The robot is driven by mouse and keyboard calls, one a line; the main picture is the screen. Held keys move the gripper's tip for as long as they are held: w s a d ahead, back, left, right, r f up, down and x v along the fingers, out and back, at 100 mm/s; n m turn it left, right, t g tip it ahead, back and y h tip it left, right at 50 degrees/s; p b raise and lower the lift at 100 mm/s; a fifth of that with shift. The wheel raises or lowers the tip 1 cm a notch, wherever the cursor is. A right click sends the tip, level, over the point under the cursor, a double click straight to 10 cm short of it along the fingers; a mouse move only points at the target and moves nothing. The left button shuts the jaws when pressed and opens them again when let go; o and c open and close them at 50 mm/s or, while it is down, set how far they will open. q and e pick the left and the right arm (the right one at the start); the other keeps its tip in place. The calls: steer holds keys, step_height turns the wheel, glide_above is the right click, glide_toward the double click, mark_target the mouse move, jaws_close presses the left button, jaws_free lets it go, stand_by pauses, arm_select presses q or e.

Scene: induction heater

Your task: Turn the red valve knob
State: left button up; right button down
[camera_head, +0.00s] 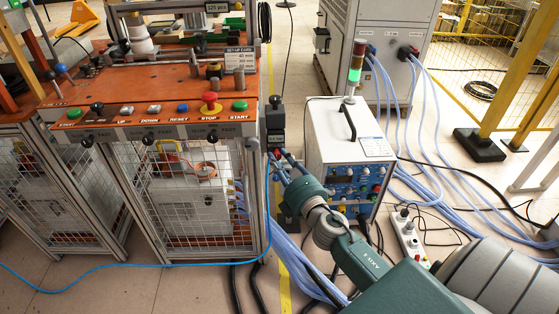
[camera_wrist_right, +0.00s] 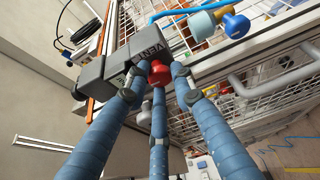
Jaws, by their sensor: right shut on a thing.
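The red valve knob (camera_wrist_right: 160,73) sticks out of a dark grey valve box with VENT lettering (camera_wrist_right: 118,67) in the right wrist view. The same box (camera_head: 275,124) stands at the right side of the orange-topped workbench in the head view. My right gripper (camera_wrist_right: 158,80) has its blue-wrapped fingers closed around the red knob. In the head view my right gripper (camera_head: 279,163) reaches up from the lower right to just below the box, and its fingers largely hide the knob. My left gripper is in neither view.
The workbench panel (camera_head: 150,121) with several buttons lies left of the box. A white control unit (camera_head: 345,125) with a lit green lamp (camera_head: 354,75) stands close on the right of my arm. Blue hoses (camera_head: 300,255) run below it. A power strip (camera_head: 408,238) lies on the floor.

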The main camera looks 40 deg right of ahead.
steer(key=c, duration=1.5)
jaws_free()
steer(key=shift+s+d+f, duration=0.1)
steer(key=shift+d, duration=0.25)
steer(key=shift+o, duration=0.2)
steer(key=shift+a, duration=0.1)
steer(key=s+a, duration=0.1)
steer(key=s, duration=1.1)
steer(key=shift+a, duration=0.4)
